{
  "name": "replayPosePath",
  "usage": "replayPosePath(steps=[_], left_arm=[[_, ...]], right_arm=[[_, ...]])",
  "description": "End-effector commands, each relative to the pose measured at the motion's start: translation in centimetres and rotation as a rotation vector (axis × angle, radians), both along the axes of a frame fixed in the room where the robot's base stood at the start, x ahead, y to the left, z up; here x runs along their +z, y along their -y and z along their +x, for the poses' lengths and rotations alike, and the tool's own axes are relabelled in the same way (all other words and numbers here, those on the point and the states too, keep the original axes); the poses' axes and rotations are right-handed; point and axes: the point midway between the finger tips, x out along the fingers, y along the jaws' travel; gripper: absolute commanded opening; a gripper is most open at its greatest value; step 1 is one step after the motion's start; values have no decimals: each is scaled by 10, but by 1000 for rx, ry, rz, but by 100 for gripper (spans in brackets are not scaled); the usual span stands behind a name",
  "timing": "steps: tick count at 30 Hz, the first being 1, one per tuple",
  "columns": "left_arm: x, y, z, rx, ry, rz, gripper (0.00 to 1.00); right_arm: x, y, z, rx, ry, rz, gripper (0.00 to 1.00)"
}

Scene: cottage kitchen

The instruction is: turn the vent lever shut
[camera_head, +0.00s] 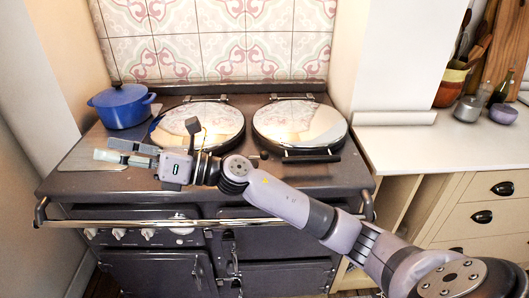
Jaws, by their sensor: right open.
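My right gripper (110,150) reaches in from the lower right across the dark range cooker (320,180). Its open fingers point left, over the left part of the cooker's top, in front of the blue pot. I see nothing between the fingers. I cannot pick out the vent lever for certain. Several small round knobs (118,233) and a pale gauge (182,230) sit on the cooker's front, below the rail. Dark handles or catches (229,238) show by the front doors, too small to tell apart. My arm hides part of the front. My left gripper is not in view.
A blue lidded pot (122,108) stands at the cooker's back left. Two shiny round lids, left (222,118) and right (298,125), cover the hobs. A metal rail (150,223) runs along the front. A counter (440,150) with jars and bottles is at right.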

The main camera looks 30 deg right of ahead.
Motion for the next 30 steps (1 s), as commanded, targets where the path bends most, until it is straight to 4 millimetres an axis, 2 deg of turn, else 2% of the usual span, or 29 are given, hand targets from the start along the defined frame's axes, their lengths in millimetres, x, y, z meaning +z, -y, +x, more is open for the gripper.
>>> replayPosePath(steps=[1, 2, 4, 5, 7, 8, 11, 12, 15, 18, 19, 21, 24, 26, 30], left_arm=[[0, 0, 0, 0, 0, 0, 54], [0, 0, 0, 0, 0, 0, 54], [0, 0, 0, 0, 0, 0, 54], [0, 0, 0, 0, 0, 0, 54], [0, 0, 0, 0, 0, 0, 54], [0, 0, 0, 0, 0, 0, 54], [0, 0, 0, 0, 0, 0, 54], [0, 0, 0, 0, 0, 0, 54], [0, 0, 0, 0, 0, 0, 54], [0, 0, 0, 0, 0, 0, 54], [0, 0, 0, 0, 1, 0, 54], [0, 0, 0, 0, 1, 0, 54], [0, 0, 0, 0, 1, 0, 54], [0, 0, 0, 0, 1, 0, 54], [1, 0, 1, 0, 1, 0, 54]], right_arm=[[-1, -4, 1, 43, 121, -175, 42], [-6, -6, 1, 72, 187, -278, 42], [-22, 2, 4, 135, 320, -526, 42], [-29, 9, 7, 161, 369, -633, 42], [-44, 37, 17, 220, 459, -883, 42], [-50, 54, 22, 244, 487, -989, 42], [-58, 125, 37, 323, 527, -1335, 42], [-56, 157, 40, 354, 518, -1461, 42], [-42, 236, 40, 427, 450, -1718, 42], [-23, 297, 29, 488, 352, -1884, 42], [-18, 311, 25, 501, 324, -1917, 42], [-9, 334, 16, 528, 272, -1971, 42], [-4, 351, 10, 550, 231, -2005, 42], [-6, 353, 9, 556, 222, -2010, 42], [-25, 353, 12, 559, 220, -2010, 42]])
